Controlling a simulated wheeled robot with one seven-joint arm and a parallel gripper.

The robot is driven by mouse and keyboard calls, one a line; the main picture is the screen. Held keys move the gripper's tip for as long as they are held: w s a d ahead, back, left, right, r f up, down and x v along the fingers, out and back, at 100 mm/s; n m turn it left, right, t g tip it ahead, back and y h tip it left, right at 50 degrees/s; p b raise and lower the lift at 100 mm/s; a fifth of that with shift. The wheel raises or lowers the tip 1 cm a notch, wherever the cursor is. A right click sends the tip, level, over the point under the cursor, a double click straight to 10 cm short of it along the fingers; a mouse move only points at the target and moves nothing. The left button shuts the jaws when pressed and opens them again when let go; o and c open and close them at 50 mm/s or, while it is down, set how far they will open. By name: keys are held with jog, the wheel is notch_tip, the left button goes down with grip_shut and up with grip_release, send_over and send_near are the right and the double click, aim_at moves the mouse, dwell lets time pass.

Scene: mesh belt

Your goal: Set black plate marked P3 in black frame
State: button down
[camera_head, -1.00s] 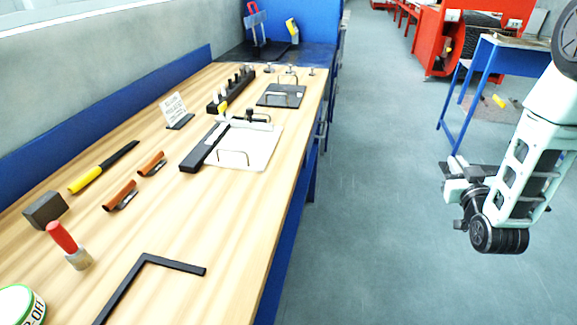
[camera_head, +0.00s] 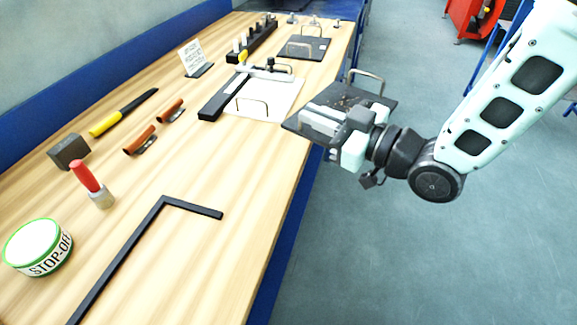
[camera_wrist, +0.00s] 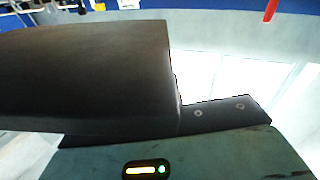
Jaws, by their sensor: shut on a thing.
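My gripper (camera_head: 326,124) is shut on a black plate (camera_head: 343,97) with a thin bent-wire handle on top. It holds the plate roughly flat, over the bench's right edge and the aisle. No P3 mark is readable. A black L-shaped frame (camera_head: 128,248) lies on the bench at the front, left of and nearer than the gripper, with nothing inside its angle. A second black plate (camera_head: 314,49) with wire handles lies farther back on the bench. In the wrist view a large dark surface (camera_wrist: 85,75) fills the left; I cannot tell whether it is the plate.
A white plate (camera_head: 284,102) with a handle and a black bar (camera_head: 222,98) lie beyond the frame. A red-handled tool (camera_head: 87,178), a STOP-OFF tin (camera_head: 38,247), brown-handled pieces (camera_head: 139,139) and a yellow-handled tool (camera_head: 105,124) lie left. Bench around the frame (camera_head: 200,255) is clear.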

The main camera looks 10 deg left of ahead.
jog(key=s+a+r+n+g, duration=0.1)
jog(key=s+a+n+g, duration=0.1)
jog(key=s, duration=0.3)
jog(key=s+a+r+n+g+y, duration=0.1)
jog(key=s+a+n+g, duration=0.1)
jog(key=s+a+g, duration=0.2)
jog(key=shift+s+a+r+y, duration=0.15)
jog(key=shift+s+r+y, duration=0.15)
jog(key=shift+s, duration=0.6)
notch_tip(320, 180, down, 10)
jog(key=shift+r, duration=0.15)
jog(key=c, duration=1.5)
grip_release()
jog(key=shift+c, duration=0.2)
